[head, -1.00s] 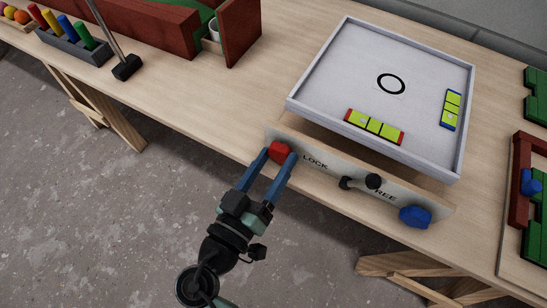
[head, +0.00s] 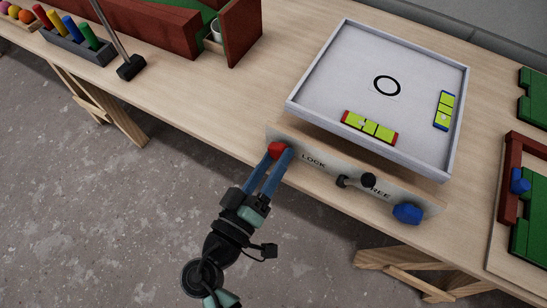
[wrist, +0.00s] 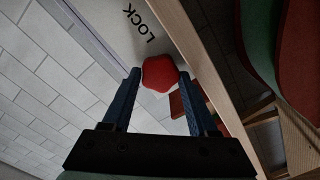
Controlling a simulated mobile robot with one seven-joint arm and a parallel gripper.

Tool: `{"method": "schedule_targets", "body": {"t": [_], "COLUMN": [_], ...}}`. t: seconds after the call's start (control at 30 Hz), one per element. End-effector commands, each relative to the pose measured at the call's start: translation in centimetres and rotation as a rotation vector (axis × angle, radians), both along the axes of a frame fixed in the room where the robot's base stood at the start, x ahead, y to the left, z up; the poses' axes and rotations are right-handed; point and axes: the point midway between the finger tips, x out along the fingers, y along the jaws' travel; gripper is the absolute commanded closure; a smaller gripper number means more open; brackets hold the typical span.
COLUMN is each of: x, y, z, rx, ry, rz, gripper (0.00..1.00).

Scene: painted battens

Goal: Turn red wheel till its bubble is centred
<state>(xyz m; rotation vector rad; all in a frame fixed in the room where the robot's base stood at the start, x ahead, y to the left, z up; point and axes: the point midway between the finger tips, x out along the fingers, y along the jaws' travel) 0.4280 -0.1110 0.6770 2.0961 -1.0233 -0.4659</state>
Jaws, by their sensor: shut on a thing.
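The red wheel (head: 278,149) is on the left end of the pale front panel, and it also shows in the wrist view (wrist: 160,73). My gripper (head: 279,153) has its two blue fingers on either side of it, shut on it; in the wrist view the fingertips (wrist: 161,78) flank its lower part. The red-ended vial (head: 369,128) lies along the tray's front edge, with a small pale bubble left of its middle. The blue-ended vial (head: 443,111) is along the right edge; its bubble appears a little below its middle.
The white tray (head: 323,88) bears a black ring mark. On the front panel (head: 325,169), a black-knobbed lever (head: 368,180) points toward FREE, and a blue wheel (head: 407,213) is at the right end. Red and green pieces are at the far right.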

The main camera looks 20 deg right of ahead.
Motion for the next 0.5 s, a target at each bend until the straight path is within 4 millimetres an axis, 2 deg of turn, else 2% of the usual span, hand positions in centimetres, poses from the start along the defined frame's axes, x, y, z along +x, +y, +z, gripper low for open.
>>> {"method": "schedule_targets", "body": {"t": [0.17, 0.2, 0.37, 0.5], "x": [-0.06, -0.07, -0.05, -0.01], "y": [0.03, 0.04, 0.03, 0.04], "z": [-0.13, -0.13, -0.10, -0.12], "rx": [0.001, 0.000, 0.001, 0.001], "ry": [0.002, 0.002, 0.001, 0.001], "rz": [-0.001, 0.000, 0.000, 0.001], "gripper": [0.96, 0.39, 0.11, 0.11]}}
